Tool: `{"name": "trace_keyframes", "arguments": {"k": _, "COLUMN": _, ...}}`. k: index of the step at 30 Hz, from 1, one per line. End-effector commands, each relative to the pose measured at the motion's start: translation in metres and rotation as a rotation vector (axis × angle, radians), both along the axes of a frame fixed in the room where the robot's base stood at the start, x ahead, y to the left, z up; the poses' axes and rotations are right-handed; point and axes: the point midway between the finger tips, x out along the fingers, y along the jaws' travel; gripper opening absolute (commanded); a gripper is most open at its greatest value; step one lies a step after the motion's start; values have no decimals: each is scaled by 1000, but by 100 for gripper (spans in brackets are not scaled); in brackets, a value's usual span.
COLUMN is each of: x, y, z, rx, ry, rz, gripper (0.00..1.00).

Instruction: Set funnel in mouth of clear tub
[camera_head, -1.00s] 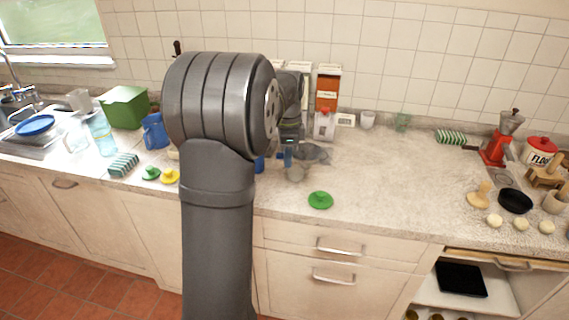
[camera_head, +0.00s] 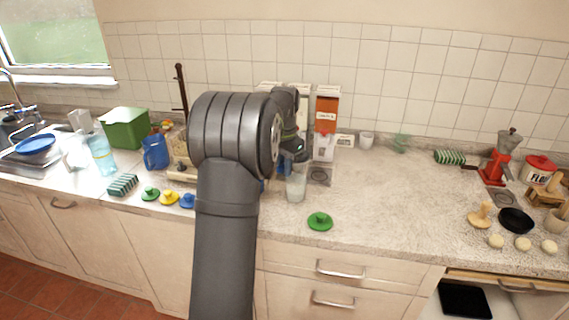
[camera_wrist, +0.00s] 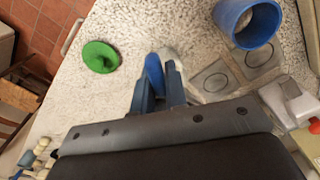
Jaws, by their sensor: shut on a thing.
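My gripper (camera_wrist: 160,85) shows blue fingers in the wrist view, shut on a rounded blue piece (camera_wrist: 153,71) that looks like the funnel. Its shape is mostly hidden between the fingers. A pale, rounded thing, probably the clear tub (camera_wrist: 172,56), shows just behind the fingertips. In the head view the clear tub (camera_head: 296,187) stands upright near the counter's front, and my gripper (camera_head: 292,160) is right above its mouth. I cannot tell whether the funnel touches the rim. My arm hides the area to the left.
A green knobbed disc (camera_head: 320,221) lies right of the tub. A blue cup-like thing (camera_wrist: 250,22) stands close by. Grey ringed squares (camera_wrist: 225,76) lie behind the tub, near an orange-and-white dispenser (camera_head: 326,125). The counter (camera_head: 400,195) farther right has wide free room.

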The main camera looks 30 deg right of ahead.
Motion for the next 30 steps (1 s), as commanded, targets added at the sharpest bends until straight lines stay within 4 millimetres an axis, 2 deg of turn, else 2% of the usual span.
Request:
{"name": "trace_keyframes", "arguments": {"k": 18, "x": 0, "y": 0, "z": -50, "rx": 0, "ry": 0, "rz": -2, "gripper": 0}}
{"name": "trace_keyframes", "arguments": {"k": 30, "x": 0, "y": 0, "z": -66, "rx": -1, "ry": 0, "rz": -2, "gripper": 0}}
